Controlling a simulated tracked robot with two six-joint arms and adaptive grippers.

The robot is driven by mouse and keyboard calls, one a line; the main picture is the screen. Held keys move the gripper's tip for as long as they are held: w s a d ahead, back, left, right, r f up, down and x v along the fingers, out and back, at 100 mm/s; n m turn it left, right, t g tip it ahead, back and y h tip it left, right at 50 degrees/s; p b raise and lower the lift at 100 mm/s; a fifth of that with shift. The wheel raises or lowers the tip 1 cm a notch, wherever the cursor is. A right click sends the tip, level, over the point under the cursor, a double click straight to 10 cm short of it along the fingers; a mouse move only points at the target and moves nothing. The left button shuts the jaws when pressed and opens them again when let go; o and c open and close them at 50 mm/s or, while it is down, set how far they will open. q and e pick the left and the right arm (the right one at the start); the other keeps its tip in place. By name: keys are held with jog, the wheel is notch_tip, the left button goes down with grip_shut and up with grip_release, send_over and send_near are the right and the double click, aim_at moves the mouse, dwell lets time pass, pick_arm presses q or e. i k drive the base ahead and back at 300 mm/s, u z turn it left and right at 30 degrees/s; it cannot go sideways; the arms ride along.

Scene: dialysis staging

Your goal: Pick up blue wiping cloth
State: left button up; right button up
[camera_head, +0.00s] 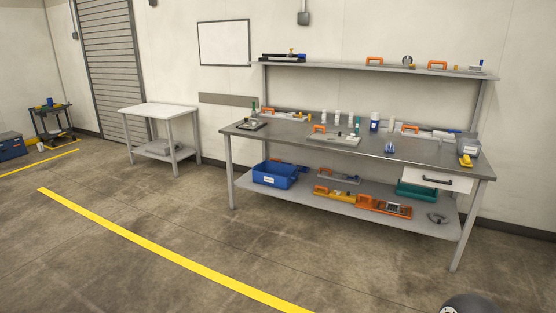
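I cannot clearly make out a blue wiping cloth. A small blue item (390,148) lies near the front edge of the grey workbench (290,138), right of its middle; it is too small to tell whether it is cloth. Neither of my grippers shows in the head view. A dark rounded part at the bottom right edge may be mine, but I cannot tell.
The workbench carries bottles, trays and tools. Its lower shelf holds a blue bin (275,176) and orange tools. An upper shelf (340,66) runs behind. A white side table (160,110) stands left. Floor is open in front, crossed by a yellow line (150,230).

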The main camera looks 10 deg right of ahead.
aim_at(390, 147)
jog(key=i, duration=1.6)
jog(key=z, duration=0.3)
jog(key=i, duration=1.5)
jog(key=z, duration=0.95)
jog(key=i, duration=1.4)
jog(key=z, duration=0.8)
jog(key=i, duration=0.35)
jog(key=u, duration=0.05)
jog(key=k, duration=0.8)
jog(key=z, duration=0.2)
jog(key=i, duration=0.85)
jog(key=u, duration=0.1)
